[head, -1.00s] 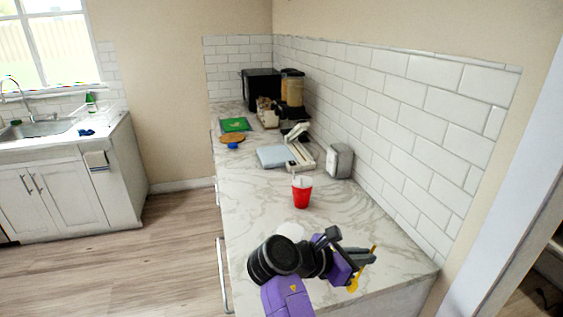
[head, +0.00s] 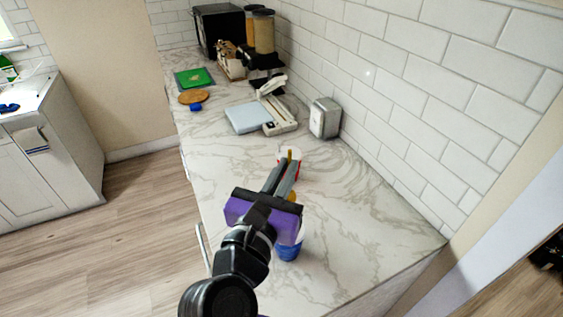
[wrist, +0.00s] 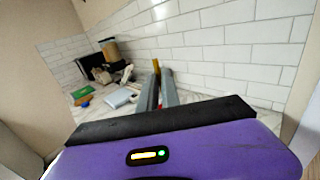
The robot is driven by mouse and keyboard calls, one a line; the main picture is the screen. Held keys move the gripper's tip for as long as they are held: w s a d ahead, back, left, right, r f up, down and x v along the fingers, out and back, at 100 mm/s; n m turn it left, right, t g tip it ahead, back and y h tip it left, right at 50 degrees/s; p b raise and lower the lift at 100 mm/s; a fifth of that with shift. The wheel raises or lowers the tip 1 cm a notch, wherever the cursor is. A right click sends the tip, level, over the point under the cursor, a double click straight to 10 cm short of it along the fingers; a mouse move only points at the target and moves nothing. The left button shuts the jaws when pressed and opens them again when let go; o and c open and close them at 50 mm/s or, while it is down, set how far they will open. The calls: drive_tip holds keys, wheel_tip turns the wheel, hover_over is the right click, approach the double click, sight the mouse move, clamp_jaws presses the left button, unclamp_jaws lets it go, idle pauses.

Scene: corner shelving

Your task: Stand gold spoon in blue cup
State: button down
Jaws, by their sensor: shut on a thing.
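My gripper (head: 282,178) is shut on the gold spoon (head: 290,155). One end of the spoon rises above the fingertips, and a bit of gold shows below them. The spoon also shows at the fingertips in the wrist view (wrist: 156,67). The blue cup (head: 288,253) stands on the counter at the near side, partly hidden behind my gripper body. The fingertips and spoon appear beyond the cup in the head view, apart from it. The cup is not visible in the wrist view.
A grey dispenser (head: 325,118), a pale blue scale-like box (head: 247,117) and a white device (head: 278,118) stand behind. The counter's right front is clear. The tiled wall (head: 400,110) bounds the right.

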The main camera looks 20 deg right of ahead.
wheel_tip(320, 180, down, 16)
drive_tip(key=b, duration=1)
drive_tip(key=shift+r, duration=0.15)
idle(0.9)
drive_tip(key=c, duration=1.5)
unclamp_jaws()
drive_tip(key=b+v, duration=0.1)
drive_tip(key=v, duration=0.6)
drive_tip(key=shift+s+a, duration=0.25)
drive_tip(key=shift+s, duration=0.05)
